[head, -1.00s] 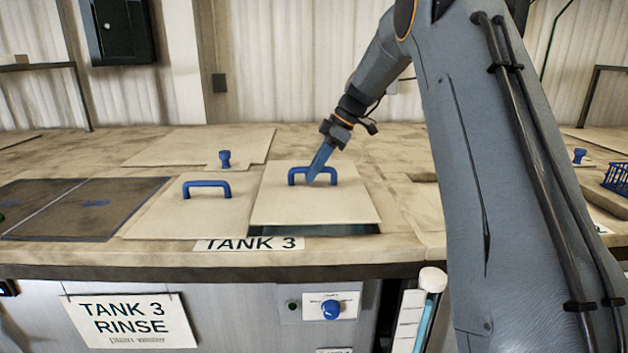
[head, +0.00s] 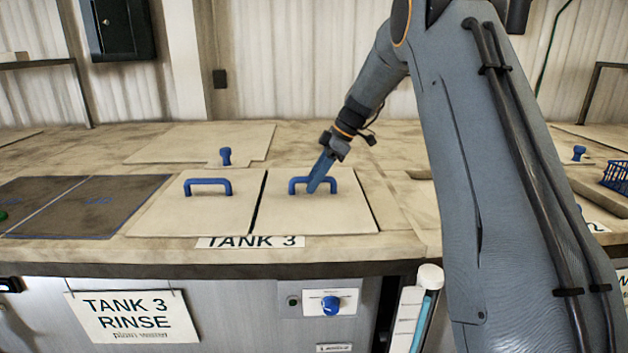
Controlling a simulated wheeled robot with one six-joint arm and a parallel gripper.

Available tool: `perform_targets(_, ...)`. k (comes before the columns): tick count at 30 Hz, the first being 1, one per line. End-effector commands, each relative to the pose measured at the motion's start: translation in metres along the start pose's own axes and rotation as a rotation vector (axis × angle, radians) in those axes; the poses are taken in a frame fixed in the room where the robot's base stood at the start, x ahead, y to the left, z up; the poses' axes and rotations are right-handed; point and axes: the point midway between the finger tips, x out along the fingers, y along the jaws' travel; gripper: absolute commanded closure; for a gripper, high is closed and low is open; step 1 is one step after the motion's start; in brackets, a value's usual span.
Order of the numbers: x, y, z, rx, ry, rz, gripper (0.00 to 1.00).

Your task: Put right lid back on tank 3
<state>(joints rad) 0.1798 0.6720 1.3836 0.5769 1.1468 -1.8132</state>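The right lid (head: 313,213) of tank 3 is a flat beige panel with a blue bar handle (head: 297,181). It lies level over the right half of the tank, beside the left lid (head: 188,216), with a thin dark gap between them. No opening shows at its front edge. My gripper (head: 319,184) is at the right lid's handle, pointing down and left, with its blue fingers across the bar. It looks closed around the handle, though the fingertips are partly hidden. The TANK 3 label (head: 250,242) is on the counter just in front.
A dark two-part cover (head: 80,205) lies left of the left lid. A beige panel with a blue knob (head: 225,156) lies behind. A blue basket (head: 616,174) stands at the far right. My arm hides much of the counter's right side.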

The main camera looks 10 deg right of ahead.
Motion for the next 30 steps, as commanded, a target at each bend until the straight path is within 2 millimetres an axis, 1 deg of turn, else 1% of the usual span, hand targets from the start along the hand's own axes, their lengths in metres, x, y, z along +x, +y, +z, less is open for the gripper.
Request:
perform_targets(5, -0.004, 0.0, -0.002, 0.0, 0.0, 0.001, 0.67)
perform_targets(8, -0.014, 0.001, 0.0, -0.001, 0.0, 0.003, 0.67)
perform_targets(11, -0.032, 0.002, 0.0, -0.001, 0.0, 0.005, 0.67)
perform_targets(18, -0.082, 0.002, 0.0, -0.001, -0.001, 0.004, 0.67)
perform_targets(21, -0.099, 0.001, 0.001, 0.0, -0.001, 0.003, 0.67)
perform_targets(25, -0.114, 0.001, 0.0, -0.001, 0.0, 0.002, 0.67)
perform_targets(30, -0.122, 0.0, -0.001, -0.001, 0.0, 0.0, 0.67)
